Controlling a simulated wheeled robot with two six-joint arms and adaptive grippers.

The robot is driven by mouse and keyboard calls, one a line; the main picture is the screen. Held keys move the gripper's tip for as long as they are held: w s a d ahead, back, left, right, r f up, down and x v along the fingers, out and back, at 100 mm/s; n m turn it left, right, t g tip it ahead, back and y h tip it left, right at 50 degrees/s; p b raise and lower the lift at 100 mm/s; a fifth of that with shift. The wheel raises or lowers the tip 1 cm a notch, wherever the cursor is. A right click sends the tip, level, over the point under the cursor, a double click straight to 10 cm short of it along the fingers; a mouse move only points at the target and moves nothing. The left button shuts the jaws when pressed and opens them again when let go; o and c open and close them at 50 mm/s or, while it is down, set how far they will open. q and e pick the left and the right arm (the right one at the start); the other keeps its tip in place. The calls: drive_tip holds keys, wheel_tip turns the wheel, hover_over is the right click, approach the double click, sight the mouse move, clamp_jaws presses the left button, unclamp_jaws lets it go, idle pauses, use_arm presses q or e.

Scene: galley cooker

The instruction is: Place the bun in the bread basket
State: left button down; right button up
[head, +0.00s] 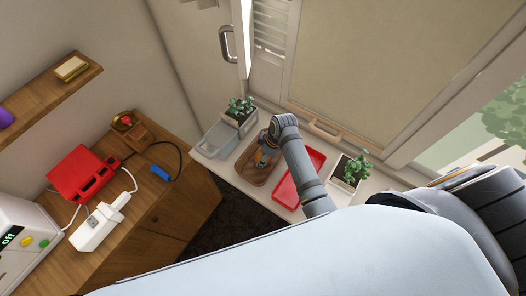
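A brown oblong basket (249,176), which looks like the bread basket, stands on the light sill below the window blind. My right gripper (264,158) points down over or into this basket, small and dark at this distance. An orange-brown patch shows at its fingers; I cannot tell whether it is the bun or part of the gripper. I cannot tell whether the fingers are open or shut. No bun can be clearly made out. My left gripper is not in view.
A red tray (285,193) lies right of the basket, partly behind my forearm. A grey bin (217,140) and potted plants (240,112) (347,176) share the sill. The wooden counter at left holds a red appliance (81,172), a white power strip (100,225) and cables.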

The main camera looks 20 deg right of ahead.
drive_tip(key=o, duration=0.3)
drive_tip(key=shift+s+d+r, duration=0.15)
drive_tip(key=shift+s+r, duration=0.05)
drive_tip(key=shift+s, duration=0.15)
drive_tip(key=shift+o, duration=0.2)
drive_tip(key=shift+w+f, duration=0.1)
drive_tip(key=shift+w, duration=0.15)
drive_tip(key=b+v, duration=0.1)
drive_tip(key=v, duration=0.2)
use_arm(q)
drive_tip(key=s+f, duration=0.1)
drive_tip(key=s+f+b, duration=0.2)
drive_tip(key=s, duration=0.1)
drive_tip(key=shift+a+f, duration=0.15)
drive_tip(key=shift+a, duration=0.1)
use_arm(e)
drive_tip(key=v, duration=0.9)
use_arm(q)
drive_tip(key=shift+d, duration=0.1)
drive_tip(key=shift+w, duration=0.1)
